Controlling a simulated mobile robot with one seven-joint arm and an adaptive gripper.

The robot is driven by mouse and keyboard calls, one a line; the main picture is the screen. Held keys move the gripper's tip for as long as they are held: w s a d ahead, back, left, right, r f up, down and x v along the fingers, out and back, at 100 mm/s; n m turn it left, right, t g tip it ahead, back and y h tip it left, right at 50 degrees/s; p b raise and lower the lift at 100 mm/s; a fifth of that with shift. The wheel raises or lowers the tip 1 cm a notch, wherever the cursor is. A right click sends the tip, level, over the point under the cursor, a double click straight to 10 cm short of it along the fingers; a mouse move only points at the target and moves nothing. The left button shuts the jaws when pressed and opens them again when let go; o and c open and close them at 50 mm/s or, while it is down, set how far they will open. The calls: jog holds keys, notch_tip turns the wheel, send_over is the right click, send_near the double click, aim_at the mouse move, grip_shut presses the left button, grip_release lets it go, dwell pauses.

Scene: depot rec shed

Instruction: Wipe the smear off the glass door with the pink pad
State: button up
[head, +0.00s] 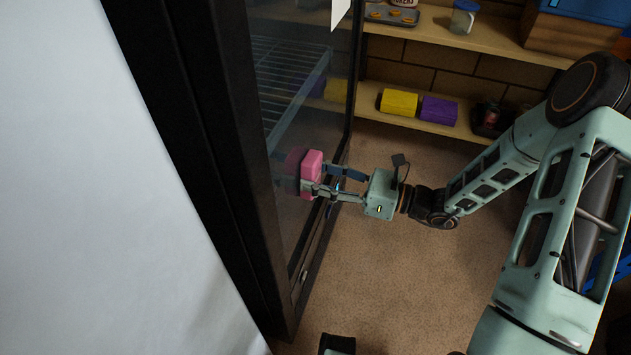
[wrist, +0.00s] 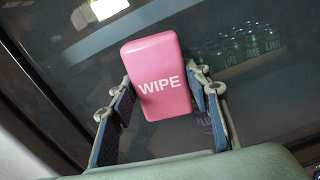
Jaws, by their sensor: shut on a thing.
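The pink pad (head: 311,168) is gripped between the fingertips of my gripper (head: 318,181), held up against or just in front of the glass door (head: 300,95). Whether it touches the glass is unclear. In the wrist view the pad (wrist: 158,78) shows the white word WIPE and sits slightly tilted between the two fingers. A dim pinkish patch shows on the glass just left of the pad in the head view; I cannot tell if it is the smear or the pad's reflection. No clear smear stands out elsewhere.
The door has a black frame (head: 225,130). Wooden shelves at the back hold a yellow block (head: 398,102) and a purple block (head: 438,110). The carpeted floor (head: 390,285) below is mostly clear.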

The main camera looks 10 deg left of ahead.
aim_at(297, 185)
jog(key=w, duration=0.7)
jog(key=shift+w+d, duration=0.3)
jog(key=shift+w, duration=0.05)
dwell(0.4)
jog(key=shift+s+a+r+p, duration=0.15)
jog(key=shift+s+p, duration=0.2)
jog(key=shift+s, duration=0.5)
jog(key=shift+s+a+f+p, duration=0.15)
jog(key=shift+s+p, duration=0.15)
jog(key=shift+s, duration=0.5)
jog(key=shift+s+a+r+p, duration=0.15)
jog(key=shift+s+p, duration=0.2)
jog(key=shift+s, duration=0.5)
jog(key=shift+s+a+p, duration=0.1)
jog(key=shift+s+p, duration=0.8)
jog(key=shift+s, duration=2.35)
jog(key=shift+w+d, duration=0.1)
jog(key=shift+d, duration=0.45)
jog(key=shift+s+d+p, duration=0.15)
jog(key=shift+d+p, duration=0.1)
jog(key=shift+d, duration=1.05)
jog(key=shift+s+d+p, duration=0.1)
jog(key=shift+d+p, duration=0.1)
jog(key=shift+d, duration=1.05)
